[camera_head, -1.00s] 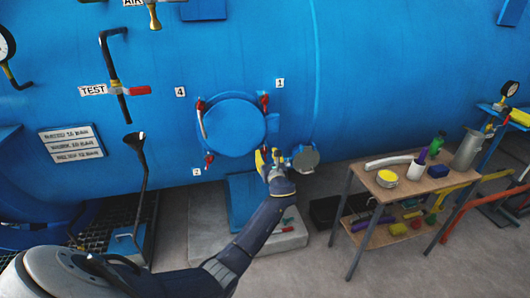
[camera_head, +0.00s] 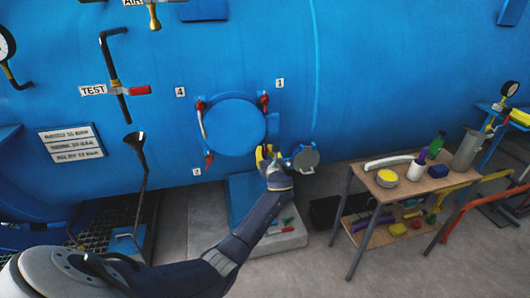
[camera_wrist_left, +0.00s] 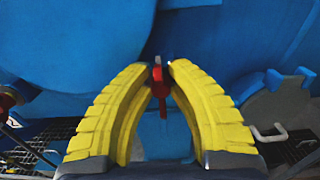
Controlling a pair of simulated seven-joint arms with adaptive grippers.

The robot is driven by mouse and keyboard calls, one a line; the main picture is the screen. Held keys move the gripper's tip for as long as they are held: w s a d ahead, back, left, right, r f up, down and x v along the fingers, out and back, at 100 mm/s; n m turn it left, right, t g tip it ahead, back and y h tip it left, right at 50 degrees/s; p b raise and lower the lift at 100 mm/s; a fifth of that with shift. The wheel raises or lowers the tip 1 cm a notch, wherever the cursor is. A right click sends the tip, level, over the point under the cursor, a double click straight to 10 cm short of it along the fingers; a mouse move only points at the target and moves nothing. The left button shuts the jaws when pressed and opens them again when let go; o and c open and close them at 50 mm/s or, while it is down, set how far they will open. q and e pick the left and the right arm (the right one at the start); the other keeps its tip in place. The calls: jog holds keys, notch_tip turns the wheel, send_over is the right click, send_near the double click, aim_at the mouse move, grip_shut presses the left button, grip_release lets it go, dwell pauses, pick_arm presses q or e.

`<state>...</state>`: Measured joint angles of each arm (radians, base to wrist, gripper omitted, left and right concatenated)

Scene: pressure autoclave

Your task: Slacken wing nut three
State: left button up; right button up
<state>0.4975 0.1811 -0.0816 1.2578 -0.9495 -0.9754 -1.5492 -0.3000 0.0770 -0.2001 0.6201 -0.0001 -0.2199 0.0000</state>
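A round blue door (camera_head: 236,126) on the big blue vessel has red wing nuts around its rim. One is at the upper left (camera_head: 201,105), one at the upper right (camera_head: 264,100) and one at the lower left (camera_head: 209,160). My left gripper (camera_head: 267,153) is at the door's lower right edge, its yellow fingers pointing at the vessel. In the left wrist view its fingertips (camera_wrist_left: 163,72) close in on both sides of a red wing nut (camera_wrist_left: 161,84), with little gap. My right gripper is out of view.
Labels 4 (camera_head: 180,92) and 1 (camera_head: 280,83) mark the upper nuts; a small label (camera_head: 196,172) sits at the lower left. A grey round cover (camera_head: 306,158) is just right of the gripper. A wooden trolley (camera_head: 400,190) with tools stands further right.

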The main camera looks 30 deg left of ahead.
pick_arm(q)
grip_shut()
jog(key=shift+n, duration=0.3)
jog(key=n, duration=0.6)
jog(key=shift+s+a, duration=0.25)
jog(key=n, duration=0.4)
jog(key=shift+s+a+f+n, duration=0.1)
jog(key=shift+f+n, duration=0.1)
jog(key=shift+n, duration=0.2)
jog(key=n, duration=0.4)
jog(key=shift+f+n, duration=0.2)
jog(key=shift+n, duration=0.1)
jog(key=n, duration=0.3)
jog(key=shift+f+n, duration=0.15)
jog(key=shift+n, duration=0.15)
jog(key=n, duration=0.3)
jog(key=shift+f+n, duration=0.15)
jog(key=shift+n, duration=0.25)
jog(key=n, duration=0.6)
jog(key=shift+f, duration=0.2)
